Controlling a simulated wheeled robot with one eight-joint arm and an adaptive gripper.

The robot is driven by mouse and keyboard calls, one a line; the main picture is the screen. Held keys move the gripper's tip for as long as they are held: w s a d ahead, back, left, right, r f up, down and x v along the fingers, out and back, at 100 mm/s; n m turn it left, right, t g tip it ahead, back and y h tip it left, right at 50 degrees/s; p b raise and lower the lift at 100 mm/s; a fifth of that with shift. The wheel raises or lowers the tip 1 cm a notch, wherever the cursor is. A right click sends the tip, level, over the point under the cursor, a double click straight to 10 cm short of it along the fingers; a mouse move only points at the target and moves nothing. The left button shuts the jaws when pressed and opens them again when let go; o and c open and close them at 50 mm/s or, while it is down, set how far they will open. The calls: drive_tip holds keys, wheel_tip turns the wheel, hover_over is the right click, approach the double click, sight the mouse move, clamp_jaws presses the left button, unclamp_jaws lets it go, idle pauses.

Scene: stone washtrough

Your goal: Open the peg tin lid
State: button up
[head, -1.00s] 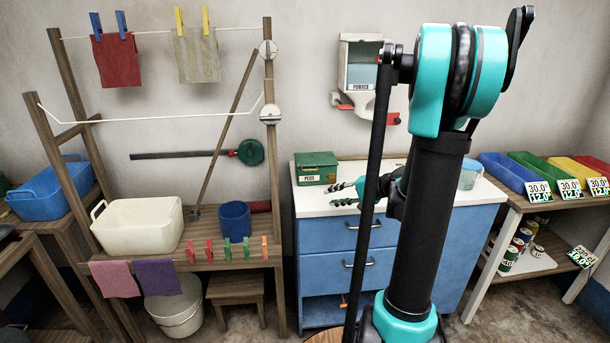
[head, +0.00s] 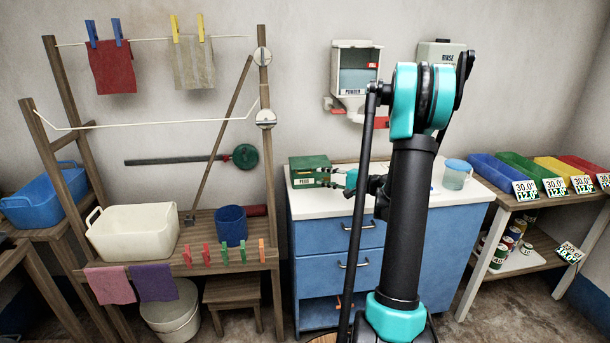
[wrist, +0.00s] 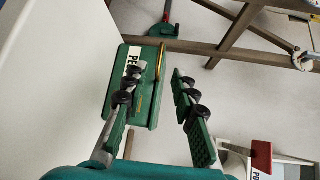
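The peg tin (head: 306,176) is a green box with a white label, standing on the left end of the white counter top. Its lid looks shut. In the wrist view the tin (wrist: 146,108) appears turned on its side, with a yellow strip along one edge. My gripper (head: 335,175) is at the tin's right side in the head view. In the wrist view my gripper (wrist: 158,72) has its two green fingers spread and nothing between them. The left finger overlaps the tin in the picture; I cannot tell whether it touches. The right finger is clear of it.
The blue drawer cabinet (head: 310,240) carries the counter. A powder dispenser (head: 356,80) hangs on the wall above. A lidded jar (head: 455,176) stands at the counter's right. A wooden rack with a white tub (head: 133,235) and a blue pot (head: 231,226) stands left.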

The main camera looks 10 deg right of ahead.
sight(310, 164)
drive_tip(key=x, duration=0.9)
clamp_jaws()
